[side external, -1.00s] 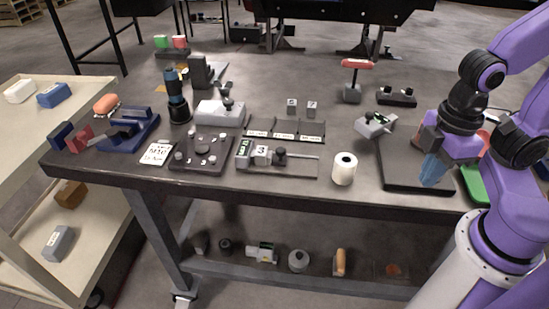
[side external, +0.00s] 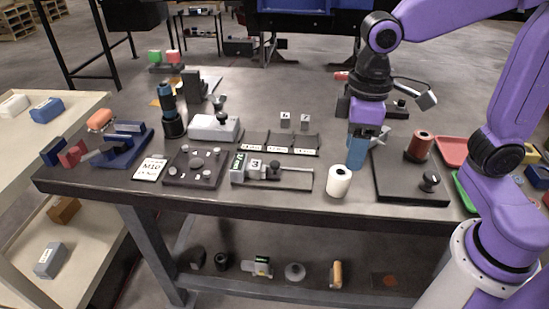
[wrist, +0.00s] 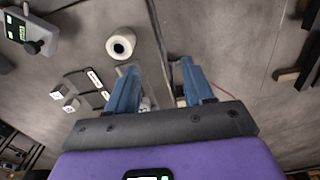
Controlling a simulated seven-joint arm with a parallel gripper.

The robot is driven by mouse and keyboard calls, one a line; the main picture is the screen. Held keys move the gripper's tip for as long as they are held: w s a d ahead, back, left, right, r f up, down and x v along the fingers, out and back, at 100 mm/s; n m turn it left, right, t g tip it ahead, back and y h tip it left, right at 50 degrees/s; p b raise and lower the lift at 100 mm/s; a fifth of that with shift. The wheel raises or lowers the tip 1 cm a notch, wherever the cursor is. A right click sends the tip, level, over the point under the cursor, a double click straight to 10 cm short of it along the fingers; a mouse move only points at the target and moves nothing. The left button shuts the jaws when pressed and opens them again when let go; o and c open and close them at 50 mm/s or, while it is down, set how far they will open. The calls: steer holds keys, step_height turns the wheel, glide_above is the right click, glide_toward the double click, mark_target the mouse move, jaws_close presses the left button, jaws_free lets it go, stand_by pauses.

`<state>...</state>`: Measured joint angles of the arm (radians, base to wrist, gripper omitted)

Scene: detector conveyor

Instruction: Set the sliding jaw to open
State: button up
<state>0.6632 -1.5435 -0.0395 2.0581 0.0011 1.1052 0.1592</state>
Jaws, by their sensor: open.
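A grey fixture with a green-lit label, a block marked 3, a dark-knobbed slider and a rail (side external: 296,184) lies near the table's front edge. I take its slider as the sliding jaw (side external: 273,171); the rail to its right is bare. In the wrist view part of a fixture with a green display and a dark knob (wrist: 33,45) shows at the upper left. My gripper (side external: 356,163) is right of the fixture, behind the white roll. Its blue fingers are apart and empty in the wrist view (wrist: 160,78).
A black plate (side external: 408,190) with a red spool (side external: 420,147) and a knob is to the right. A blue vise-like fixture (side external: 126,152) is at left.

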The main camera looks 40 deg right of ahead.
steer(key=w+a+r+m, duration=0.3)
steer(key=w, duration=0.7)
steer(key=m, duration=0.3)
glide_toward(275, 163)
step_height(275, 163, down, 8)
steer(key=shift+w+a+f, duration=0.1)
steer(key=shift+w+f, duration=0.05)
steer(key=shift+f, duration=0.05)
